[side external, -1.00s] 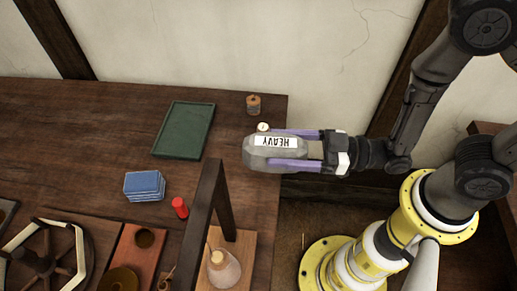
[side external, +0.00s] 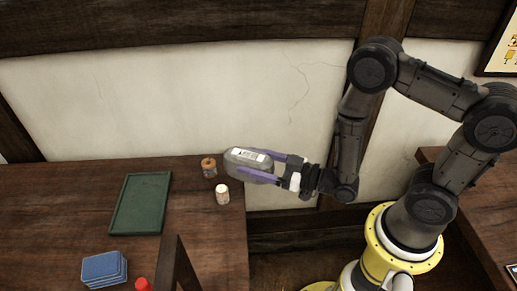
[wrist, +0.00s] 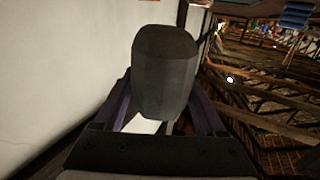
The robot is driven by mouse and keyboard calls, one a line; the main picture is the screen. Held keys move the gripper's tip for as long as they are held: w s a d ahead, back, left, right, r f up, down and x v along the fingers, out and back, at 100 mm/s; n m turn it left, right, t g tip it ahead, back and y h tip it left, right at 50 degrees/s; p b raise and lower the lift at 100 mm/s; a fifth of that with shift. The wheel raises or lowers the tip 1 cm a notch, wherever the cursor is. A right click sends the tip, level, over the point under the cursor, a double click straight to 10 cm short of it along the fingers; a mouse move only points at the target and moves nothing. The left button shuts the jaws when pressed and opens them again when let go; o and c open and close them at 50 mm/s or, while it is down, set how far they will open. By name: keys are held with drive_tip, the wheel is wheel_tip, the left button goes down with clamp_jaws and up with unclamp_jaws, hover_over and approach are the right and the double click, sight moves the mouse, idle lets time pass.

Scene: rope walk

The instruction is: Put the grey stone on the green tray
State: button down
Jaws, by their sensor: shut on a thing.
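The grey stone (side external: 236,163), a faceted block with a white label, is held between the purple fingers of my gripper (side external: 258,166) at the right edge of the table. It also shows in the wrist view (wrist: 165,70), filling the space between the fingers (wrist: 163,105). My gripper is shut on it. Whether the stone touches the table is hard to tell.
A brown spool (side external: 209,167) stands just left of the stone, and a small white cylinder (side external: 222,194) stands just in front of it. A blue stack (side external: 104,269) and a red object (side external: 142,284) are at the front. A dark wooden post (side external: 172,265) rises at the front. The wall is behind.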

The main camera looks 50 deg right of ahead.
drive_tip(key=w+d+f+m+t+h, duration=0.1)
drive_tip(key=w+d+f+m+h, duration=0.1)
drive_tip(key=w+d+m+h, duration=0.35)
drive_tip(key=s+d+f+n, duration=0.1)
drive_tip(key=s+d+f, duration=0.1)
drive_tip(key=d+f, duration=0.1)
drive_tip(key=shift+s+d+f+h, duration=0.3)
drive_tip(key=shift+s+f+h, duration=0.05)
drive_tip(key=shift+f, duration=0.4)
drive_tip(key=shift+n, duration=0.25)
drive_tip(key=s+a+r+n+g+y, duration=0.3)
drive_tip(key=s+a+r+y, duration=0.3)
drive_tip(key=a, duration=0.4)
drive_tip(key=s+a+r+n+g+y, duration=0.2)
drive_tip(key=s+a+r+n+y, duration=0.4)
drive_tip(key=a, duration=0.4)
drive_tip(key=s+y, duration=0.1)
drive_tip(key=s, duration=0.1)
drive_tip(key=shift+s+n+g+y, duration=0.3)
drive_tip(key=shift+s+g, duration=0.05)
drive_tip(key=shift+g, duration=0.05)
drive_tip(key=shift+a, duration=0.1)
